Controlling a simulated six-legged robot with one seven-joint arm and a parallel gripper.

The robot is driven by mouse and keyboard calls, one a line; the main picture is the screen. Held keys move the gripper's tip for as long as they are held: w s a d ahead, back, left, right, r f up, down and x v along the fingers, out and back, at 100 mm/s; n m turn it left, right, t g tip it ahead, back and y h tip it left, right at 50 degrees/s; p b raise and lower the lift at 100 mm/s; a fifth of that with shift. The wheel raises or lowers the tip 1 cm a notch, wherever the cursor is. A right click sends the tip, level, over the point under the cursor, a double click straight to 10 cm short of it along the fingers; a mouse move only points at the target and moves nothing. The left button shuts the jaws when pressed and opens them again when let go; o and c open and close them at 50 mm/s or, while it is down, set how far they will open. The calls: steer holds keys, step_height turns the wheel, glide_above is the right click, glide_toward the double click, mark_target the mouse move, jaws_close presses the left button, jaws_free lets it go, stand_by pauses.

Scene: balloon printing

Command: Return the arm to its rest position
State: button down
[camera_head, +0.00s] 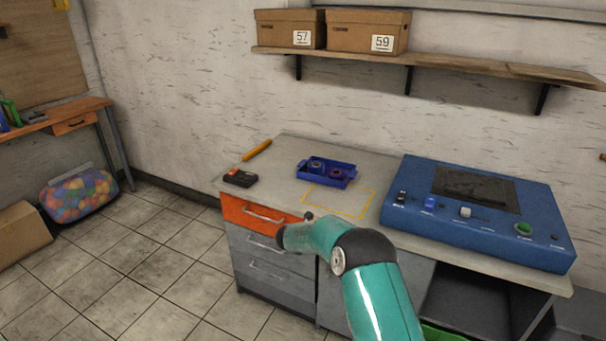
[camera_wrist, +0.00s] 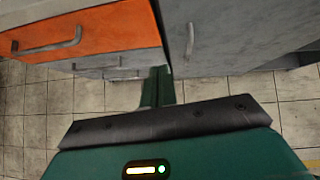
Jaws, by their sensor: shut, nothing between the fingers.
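My teal arm reaches in from the bottom of the head view and bends left in front of the cabinet, below the worktop. Its end is turned away there, so the fingers are hidden in that view. In the wrist view my gripper (camera_wrist: 158,88) shows as two green fingers close together, shut and empty. The fingers point toward the floor beside the cabinet front. The orange drawer (camera_head: 257,213) is at the cabinet's top left and appears shut; it also fills the upper left of the wrist view (camera_wrist: 110,28).
The worktop holds a blue machine (camera_head: 480,215), a blue tray (camera_head: 326,173) with round items, a small dark device (camera_head: 240,178) and an orange stick (camera_head: 257,150). A shelf (camera_head: 440,63) with two boxes hangs above.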

step_height(320, 180, up, 18)
steer(key=a+n+t+y, duration=0.2)
steer(key=n+t+y, duration=0.1)
steer(key=n, duration=0.6)
steer(key=s+d+r+n+y, duration=0.2)
steer(key=s+r+n+y, duration=0.2)
steer(key=s+r+n, duration=1.3)
steer(key=s+d+f+n+g+h, duration=0.1)
steer(key=s+d+n, duration=0.3)
steer(key=s, duration=0.7)
steer(key=s+d+f+n+g+h, duration=0.1)
steer(key=s+d+n+g, duration=0.2)
steer(key=s, duration=0.9)
steer(key=s+d+n+g+h, duration=0.1)
steer(key=s+d+n+h, duration=0.1)
steer(key=s+d+n, duration=0.5)
steer(key=s, duration=0.5)
steer(key=shift+f+g, duration=0.4)
